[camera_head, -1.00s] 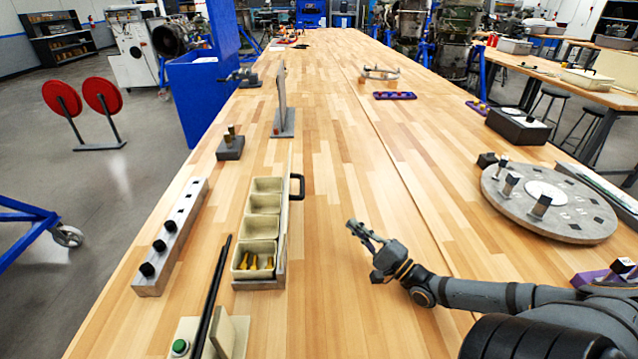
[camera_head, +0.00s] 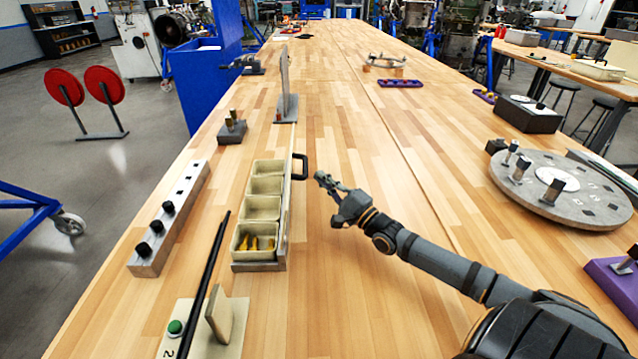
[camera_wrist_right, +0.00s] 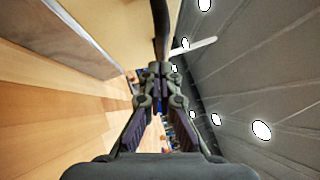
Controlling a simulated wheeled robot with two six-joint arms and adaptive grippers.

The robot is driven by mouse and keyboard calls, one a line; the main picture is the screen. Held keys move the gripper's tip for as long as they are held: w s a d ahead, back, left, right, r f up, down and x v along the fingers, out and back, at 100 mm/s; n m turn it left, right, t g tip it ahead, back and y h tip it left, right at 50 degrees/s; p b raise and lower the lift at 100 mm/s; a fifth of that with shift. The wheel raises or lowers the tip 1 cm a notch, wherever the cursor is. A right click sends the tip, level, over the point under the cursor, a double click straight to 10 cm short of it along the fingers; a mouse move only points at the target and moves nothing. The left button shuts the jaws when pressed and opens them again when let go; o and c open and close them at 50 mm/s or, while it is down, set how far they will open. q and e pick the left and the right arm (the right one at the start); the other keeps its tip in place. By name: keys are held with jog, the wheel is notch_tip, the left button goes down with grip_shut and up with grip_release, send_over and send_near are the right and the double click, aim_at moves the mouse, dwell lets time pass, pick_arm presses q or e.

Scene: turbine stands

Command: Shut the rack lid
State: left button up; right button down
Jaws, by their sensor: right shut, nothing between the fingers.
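The rack (camera_head: 260,267) stands on the bench left of centre in the head view, with a row of cream bins; yellow parts lie in the nearest bin. Its lid (camera_head: 287,208) stands open, upright along the rack's right side, seen nearly edge-on. A black handle (camera_head: 302,167) sticks out from the lid's right face. My right gripper (camera_head: 322,179) is shut and empty, just right of the handle and apart from the lid. In the right wrist view the shut fingertips (camera_wrist_right: 160,70) lie just below the dark handle (camera_wrist_right: 161,30). My left gripper is out of view.
A grey block with black knobs (camera_head: 170,220) lies left of the rack. A small stand with a green button (camera_head: 175,327) and a black rod is in front. A round grey plate (camera_head: 560,190) lies far right.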

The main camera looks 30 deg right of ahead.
jog(key=shift+w+a+r, duration=0.3)
jog(key=shift+w+a, duration=0.05)
jog(key=shift+a, duration=0.25)
